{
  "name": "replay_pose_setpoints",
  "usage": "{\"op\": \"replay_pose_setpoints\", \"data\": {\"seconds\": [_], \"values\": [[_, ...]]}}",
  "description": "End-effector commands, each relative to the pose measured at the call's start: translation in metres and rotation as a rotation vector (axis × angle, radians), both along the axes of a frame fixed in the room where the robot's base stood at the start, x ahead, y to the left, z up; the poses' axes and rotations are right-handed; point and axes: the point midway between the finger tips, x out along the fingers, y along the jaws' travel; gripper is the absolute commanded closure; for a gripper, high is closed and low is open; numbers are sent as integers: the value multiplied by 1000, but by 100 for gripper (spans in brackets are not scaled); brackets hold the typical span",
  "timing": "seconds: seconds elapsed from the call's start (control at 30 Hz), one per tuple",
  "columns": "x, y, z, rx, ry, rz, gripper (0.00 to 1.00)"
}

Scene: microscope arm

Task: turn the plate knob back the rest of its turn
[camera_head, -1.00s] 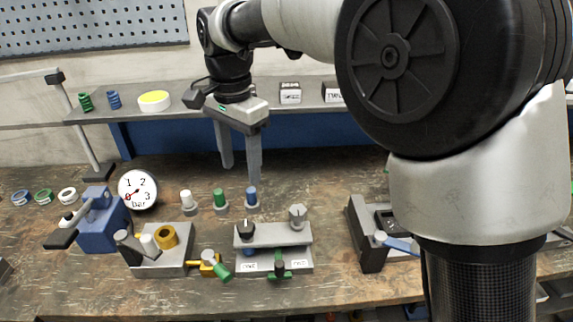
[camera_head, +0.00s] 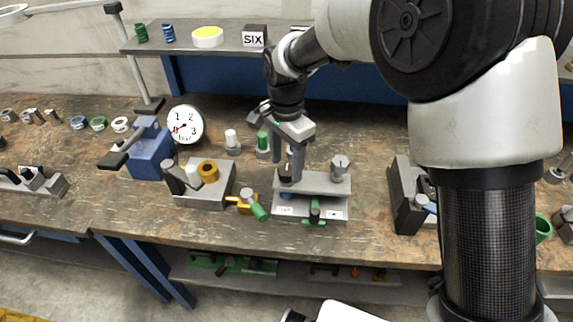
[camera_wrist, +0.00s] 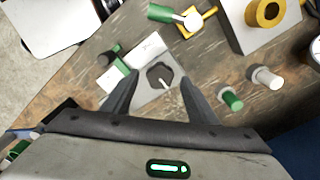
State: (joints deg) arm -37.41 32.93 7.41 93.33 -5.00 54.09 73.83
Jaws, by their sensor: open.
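A grey plate (camera_head: 314,184) lies flat on a raised fixture on the bench. A black lobed knob (camera_wrist: 160,76) with a pale pointer line sits on its left end. My gripper (camera_wrist: 160,82) is open, with one finger on each side of this knob and a gap showing beside it in the wrist view. In the head view my gripper (camera_head: 287,172) points down at the plate's left end, and its fingers partly hide the black knob (camera_head: 285,179). A second, grey knob (camera_head: 340,166) stands free on the plate's right end.
A green-handled clamp (camera_head: 314,212) sits at the fixture's front, between two white labels. A yellow valve with a green handle (camera_head: 258,211) is close on its left. White (camera_head: 232,138) and green (camera_head: 263,140) pegs stand behind. A dial gauge (camera_head: 186,124) is farther left.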

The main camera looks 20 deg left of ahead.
Motion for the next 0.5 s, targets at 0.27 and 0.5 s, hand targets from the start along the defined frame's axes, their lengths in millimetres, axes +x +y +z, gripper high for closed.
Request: {"op": "replay_pose_setpoints", "data": {"seconds": [0.27, 0.5], "values": [[0, 0, -13, 1, 0, 0, 47], [0, 0, -13, 1, 0, 0, 57]]}}
